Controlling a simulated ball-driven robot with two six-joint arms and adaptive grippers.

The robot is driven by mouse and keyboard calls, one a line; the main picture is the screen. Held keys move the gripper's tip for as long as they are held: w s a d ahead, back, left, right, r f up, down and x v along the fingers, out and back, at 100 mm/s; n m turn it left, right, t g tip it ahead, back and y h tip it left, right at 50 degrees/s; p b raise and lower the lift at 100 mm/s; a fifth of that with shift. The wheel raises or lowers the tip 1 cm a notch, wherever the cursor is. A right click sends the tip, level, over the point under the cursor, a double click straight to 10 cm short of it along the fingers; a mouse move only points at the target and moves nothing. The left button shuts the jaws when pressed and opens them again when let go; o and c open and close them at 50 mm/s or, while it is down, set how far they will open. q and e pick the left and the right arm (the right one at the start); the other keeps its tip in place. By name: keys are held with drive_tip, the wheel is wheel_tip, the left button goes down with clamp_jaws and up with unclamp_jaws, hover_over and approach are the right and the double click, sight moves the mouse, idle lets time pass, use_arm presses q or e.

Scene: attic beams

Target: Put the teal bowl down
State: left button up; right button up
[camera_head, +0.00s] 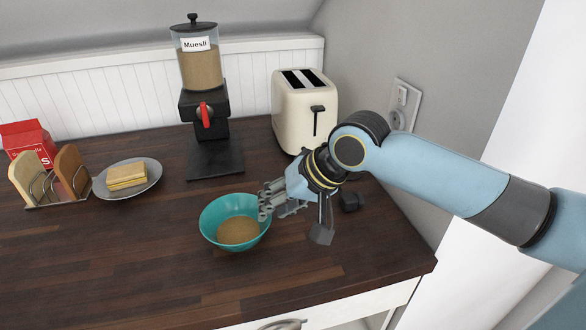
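The teal bowl (212,219) sits upright on the dark wooden counter, as far as I can tell, with brown muesli (238,231) in it. My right gripper (293,217) is at the bowl's right side. Its fingers are spread apart: one side reaches the bowl's right rim and overlaps it in the view, the other hangs clear to the right, above the counter. Whether the near finger touches the rim is unclear. My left gripper is not in view.
A muesli dispenser (203,105) stands behind the bowl, a cream toaster (295,118) behind the gripper. A plate (152,176) with toast, a toast rack (63,199) and a red carton (27,137) are left. The counter's front left (120,270) is clear.

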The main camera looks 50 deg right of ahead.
drive_tip(key=p+v, duration=0.1)
drive_tip(key=v, duration=0.7)
drive_tip(key=shift+s+r, duration=0.15)
drive_tip(key=shift+r, duration=0.05)
drive_tip(key=shift+s, duration=0.1)
